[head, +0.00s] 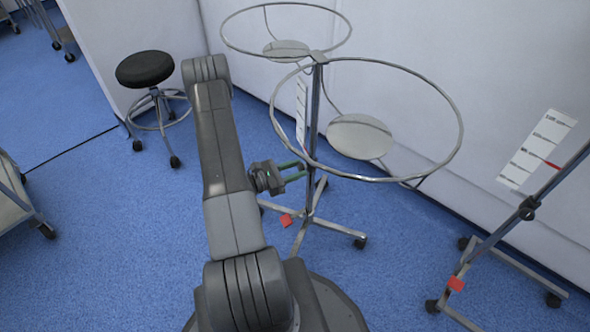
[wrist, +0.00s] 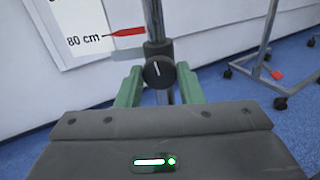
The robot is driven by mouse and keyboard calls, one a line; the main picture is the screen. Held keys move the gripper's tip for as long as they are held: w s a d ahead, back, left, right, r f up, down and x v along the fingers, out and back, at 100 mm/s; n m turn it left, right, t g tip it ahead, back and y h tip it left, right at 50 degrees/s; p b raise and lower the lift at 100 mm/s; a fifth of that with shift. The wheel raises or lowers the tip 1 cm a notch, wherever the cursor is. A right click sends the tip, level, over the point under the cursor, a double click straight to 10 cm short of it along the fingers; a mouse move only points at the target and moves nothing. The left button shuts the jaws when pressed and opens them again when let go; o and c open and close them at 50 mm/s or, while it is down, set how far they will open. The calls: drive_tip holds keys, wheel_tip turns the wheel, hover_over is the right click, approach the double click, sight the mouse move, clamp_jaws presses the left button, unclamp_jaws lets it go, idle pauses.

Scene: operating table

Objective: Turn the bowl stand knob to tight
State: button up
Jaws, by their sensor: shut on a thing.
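The bowl stand (head: 315,120) has a metal pole, two large ring holders and a wheeled base. In the wrist view its round black knob (wrist: 158,73) sits on a dark collar on the pole, its white mark close to upright and leaning slightly left. My gripper (head: 298,170) reaches the pole from the left in the head view. In the wrist view the green fingers of my gripper (wrist: 159,86) stand on either side of the knob, shut on it. The knob cannot be made out in the head view.
A height scale (wrist: 88,30) with a red pointer at 80 cm is behind the pole. A second stand (head: 500,232) with a scale card is at right. A black stool (head: 145,68) stands at left. Blue floor (head: 120,240) is open at left.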

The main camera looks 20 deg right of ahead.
drive_tip(key=shift+f+m+b, duration=0.15)
drive_tip(key=shift+m+b, duration=0.35)
drive_tip(key=shift+b, duration=0.05)
drive_tip(key=shift+m+b, duration=0.3)
drive_tip(key=shift+m, duration=0.3)
drive_tip(key=o, duration=1)
drive_tip(key=shift+c, duration=0.2)
drive_tip(key=s+a+p, duration=0.1)
drive_tip(key=a+p, duration=0.1)
drive_tip(key=a, duration=1.1)
drive_tip(key=shift+s+a+p, duration=0.2)
drive_tip(key=shift+a+p, duration=0.15)
drive_tip(key=shift+a, duration=0.05)
drive_tip(key=shift+d, duration=0.15)
drive_tip(key=shift+w+d+b, duration=0.2)
drive_tip(key=shift+d+b, duration=0.25)
drive_tip(key=shift+d, duration=1.8)
drive_tip(key=shift+w+d+b, duration=0.25)
drive_tip(key=shift+d+b, duration=0.2)
drive_tip(key=shift+d, duration=1.8)
drive_tip(key=shift+w+d+b, duration=0.2)
drive_tip(key=shift+d+b, duration=0.25)
drive_tip(key=shift+d, duration=1.8)
